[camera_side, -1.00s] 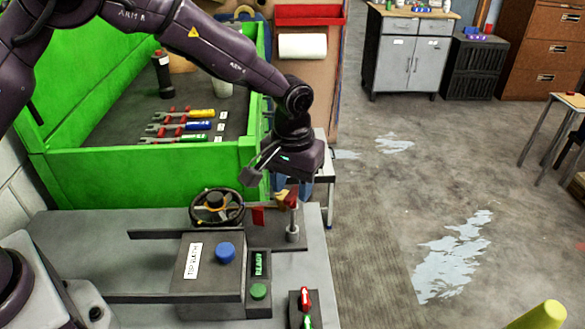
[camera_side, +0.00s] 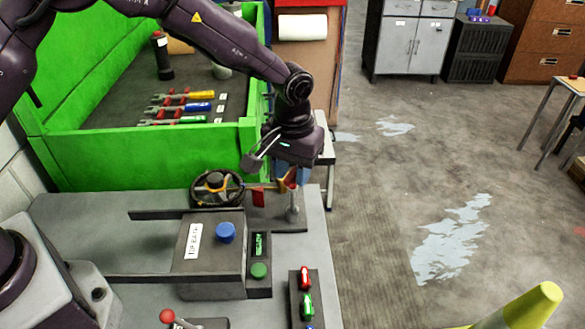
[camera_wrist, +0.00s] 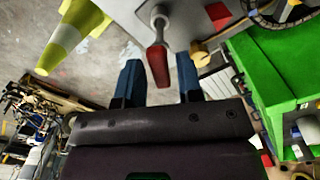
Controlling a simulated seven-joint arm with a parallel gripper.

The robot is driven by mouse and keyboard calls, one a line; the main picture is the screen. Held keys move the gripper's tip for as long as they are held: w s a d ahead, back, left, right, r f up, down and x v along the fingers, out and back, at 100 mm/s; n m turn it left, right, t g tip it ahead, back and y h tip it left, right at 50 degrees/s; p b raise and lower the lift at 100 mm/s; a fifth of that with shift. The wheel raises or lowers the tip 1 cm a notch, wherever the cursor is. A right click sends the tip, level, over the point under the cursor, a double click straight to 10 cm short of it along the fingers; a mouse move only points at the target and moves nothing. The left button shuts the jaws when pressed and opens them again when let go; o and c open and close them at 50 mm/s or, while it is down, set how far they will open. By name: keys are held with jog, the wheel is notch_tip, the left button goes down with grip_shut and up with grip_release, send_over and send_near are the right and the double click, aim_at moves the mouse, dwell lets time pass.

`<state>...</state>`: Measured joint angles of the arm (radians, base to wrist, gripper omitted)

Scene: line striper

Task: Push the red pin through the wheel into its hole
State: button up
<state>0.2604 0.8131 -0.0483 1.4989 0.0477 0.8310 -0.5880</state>
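A red-handled pin (camera_wrist: 157,66) with a metal shaft points up from a small grey post at the right end of the bench; I take it to be the red pin. Its post also shows in the side view (camera_side: 293,213). My gripper (camera_wrist: 159,80) is open, with blue fingertips on either side of the red handle and gaps showing in the wrist view. In the side view my gripper (camera_side: 290,174) is low over the pin and partly hides it. The black wheel (camera_side: 217,187) with a yellow hub stands left of the pin. Its hole cannot be made out.
A small red flag-like piece (camera_side: 258,197) and a yellowish rod end sit between wheel and pin. A green bin (camera_side: 150,155) stands behind.

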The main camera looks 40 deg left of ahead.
grip_shut()
jog(key=shift+r, duration=3.05)
